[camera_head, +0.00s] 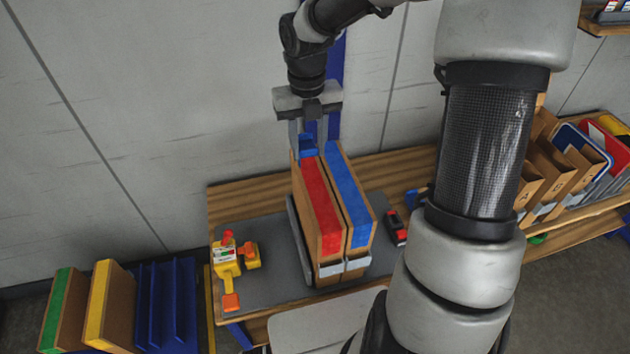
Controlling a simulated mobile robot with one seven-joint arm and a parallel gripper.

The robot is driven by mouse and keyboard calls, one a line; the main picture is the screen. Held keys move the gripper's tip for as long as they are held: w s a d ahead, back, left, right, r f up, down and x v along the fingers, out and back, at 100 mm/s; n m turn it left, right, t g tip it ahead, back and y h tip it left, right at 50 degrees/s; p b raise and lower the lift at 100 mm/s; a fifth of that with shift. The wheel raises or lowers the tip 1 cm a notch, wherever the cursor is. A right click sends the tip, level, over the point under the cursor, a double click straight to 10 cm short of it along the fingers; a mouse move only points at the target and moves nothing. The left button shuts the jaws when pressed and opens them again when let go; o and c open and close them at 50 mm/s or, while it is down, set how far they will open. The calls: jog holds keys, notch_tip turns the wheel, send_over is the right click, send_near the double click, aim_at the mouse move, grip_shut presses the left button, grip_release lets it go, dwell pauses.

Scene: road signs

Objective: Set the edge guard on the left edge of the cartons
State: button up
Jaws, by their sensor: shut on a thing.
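Two flat brown cartons stand upright side by side on the grey mat of the bench, the left carton (309,229) with a red top strip and the right carton (360,234) with a blue one. My gripper (313,138) points down at their far end, shut on a small blue piece (307,146), which appears to be the edge guard. The piece is at the far top end of the red-striped carton; I cannot tell whether it touches. Its lower part and far side are hidden.
Grey brackets (331,269) hold the cartons' near end. A yellow tool (228,262) lies left, a red and black device (395,228) right. A rack of cartons and signs (565,165) stands far right. Other cartons (110,300) stand lower left. My arm covers the right middle.

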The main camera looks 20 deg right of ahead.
notch_tip(320, 180, down, 10)
jog(key=shift+r+b, duration=0.1)
jog(key=shift+b, duration=0.35)
jog(key=shift+f, duration=0.65)
jog(key=o, duration=1)
jog(key=shift+o, duration=0.2)
notch_tip(320, 180, up, 13)
jog(key=shift+r+p, duration=0.15)
jog(key=shift+p, duration=0.5)
